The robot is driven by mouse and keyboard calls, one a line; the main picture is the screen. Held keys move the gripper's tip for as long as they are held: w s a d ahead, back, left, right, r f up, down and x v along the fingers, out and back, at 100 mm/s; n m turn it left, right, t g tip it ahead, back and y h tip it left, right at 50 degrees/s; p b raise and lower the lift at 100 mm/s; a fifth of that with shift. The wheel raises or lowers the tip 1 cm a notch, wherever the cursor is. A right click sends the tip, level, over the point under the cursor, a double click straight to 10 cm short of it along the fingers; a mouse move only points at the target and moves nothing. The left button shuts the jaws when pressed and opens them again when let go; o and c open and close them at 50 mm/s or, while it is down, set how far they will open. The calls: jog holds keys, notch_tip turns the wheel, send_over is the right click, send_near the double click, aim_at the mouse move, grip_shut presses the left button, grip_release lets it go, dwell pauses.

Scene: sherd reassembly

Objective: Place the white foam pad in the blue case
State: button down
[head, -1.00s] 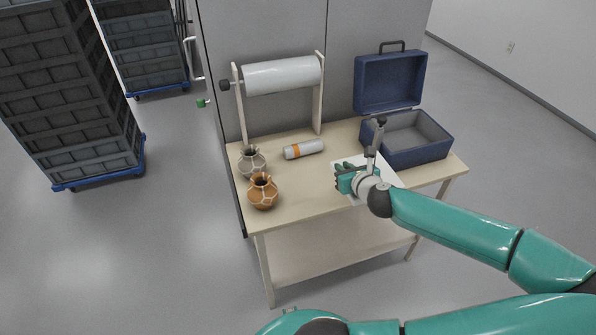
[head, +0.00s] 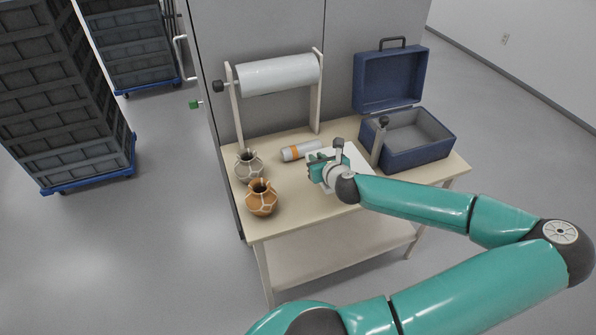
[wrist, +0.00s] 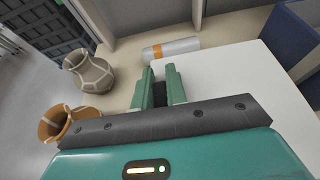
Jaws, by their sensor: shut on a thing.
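The white foam pad (head: 356,158) shows in the head view as a flat white sheet, partly hidden behind my wrist. In the wrist view the pad (wrist: 235,78) spreads to the right of my fingers. My gripper (head: 316,168) is shut on the pad near its left side; the fingers (wrist: 160,82) show in the wrist view, with the grip itself partly hidden. I cannot tell whether the pad is lifted or touching the table. The blue case (head: 422,156) stands open at the table's right, lid raised at the back, and its grey inside looks empty. My gripper is left of it.
An orange-banded white cylinder (head: 301,150) lies behind my gripper. A grey vase (head: 249,166) and an orange vase (head: 261,199) stand left. A dark-topped post (head: 379,145) stands by the case's left side. A roll on a stand (head: 279,74) is behind.

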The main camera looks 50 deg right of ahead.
jog(key=w+f, duration=0.6)
jog(key=w, duration=0.1)
jog(key=shift+a+f, duration=0.1)
jog(key=shift+f, duration=0.25)
jog(key=shift+w+f, duration=0.1)
jog(key=shift+f, duration=1.55)
jog(key=shift+f, duration=0.15)
jog(key=c, duration=1.4)
grip_release()
